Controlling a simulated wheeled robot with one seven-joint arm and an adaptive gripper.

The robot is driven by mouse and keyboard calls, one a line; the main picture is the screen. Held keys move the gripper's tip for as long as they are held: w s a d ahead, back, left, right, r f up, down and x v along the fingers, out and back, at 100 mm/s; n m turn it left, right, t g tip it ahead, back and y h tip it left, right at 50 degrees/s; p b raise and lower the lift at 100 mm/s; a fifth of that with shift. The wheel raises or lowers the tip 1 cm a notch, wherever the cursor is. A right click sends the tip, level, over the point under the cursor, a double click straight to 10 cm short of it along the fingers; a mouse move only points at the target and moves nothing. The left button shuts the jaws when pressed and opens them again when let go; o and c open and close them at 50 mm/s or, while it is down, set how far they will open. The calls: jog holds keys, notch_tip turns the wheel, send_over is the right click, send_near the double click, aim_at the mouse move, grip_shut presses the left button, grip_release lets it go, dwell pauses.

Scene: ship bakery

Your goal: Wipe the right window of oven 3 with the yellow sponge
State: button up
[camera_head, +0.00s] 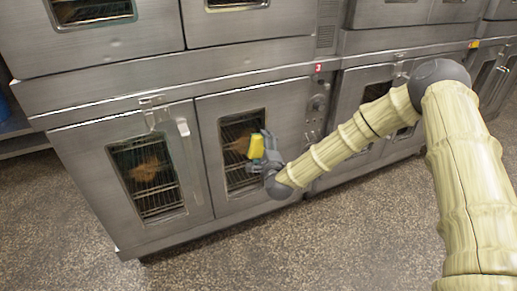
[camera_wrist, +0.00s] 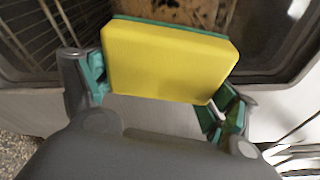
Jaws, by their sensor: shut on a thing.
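The yellow sponge (camera_head: 256,146) with a green backing is held in my gripper (camera_head: 268,158). The sponge also shows large in the wrist view (camera_wrist: 168,62), between the two fingers of my gripper (camera_wrist: 160,100). The right window (camera_head: 238,165) of the lower oven is a dark pane with racks and something brown behind it. The sponge is in front of this window's right side. In the wrist view the window (camera_wrist: 40,35) lies behind the sponge; whether they touch I cannot tell. A red tag marked 3 (camera_head: 318,67) sits above this oven's right side.
The oven's left door has its own window (camera_head: 147,176) and a latch handle (camera_head: 160,117). A control panel (camera_head: 316,115) is right of the right door. More ovens (camera_head: 365,100) stand at right and above. The speckled floor (camera_head: 230,262) in front is clear.

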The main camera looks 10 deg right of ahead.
aim_at(261, 143)
jog(key=shift+w+d+r, duration=0.1)
jog(key=shift+w+d, duration=0.15)
jog(key=shift+d, duration=0.15)
jog(key=shift+o, duration=0.2)
jog(key=shift+d+r+p, duration=0.2)
jog(key=shift+r+p, duration=0.2)
jog(key=shift+r, duration=0.45)
jog(key=shift+s+a+f, duration=0.15)
jog(key=shift+s+a, duration=0.1)
jog(key=shift+a, duration=0.5)
jog(key=shift+s+a, duration=0.3)
jog(key=shift+a, duration=0.75)
jog(key=shift+s+a, duration=0.25)
jog(key=shift+a, duration=0.8)
jog(key=shift+s+a+b, duration=0.1)
jog(key=shift+s+a, duration=0.25)
jog(key=shift+a, duration=0.45)
jog(key=shift+s+a+b, duration=0.1)
jog(key=shift+s+a, duration=0.25)
jog(key=shift+a, duration=0.45)
jog(key=shift+s+a+b, duration=0.1)
jog(key=shift+s+a, duration=0.25)
jog(key=shift+a, duration=0.45)
jog(key=shift+a+r+p, duration=0.35)
jog(key=shift+r+p, duration=0.05)
jog(key=shift+r, duration=0.4)
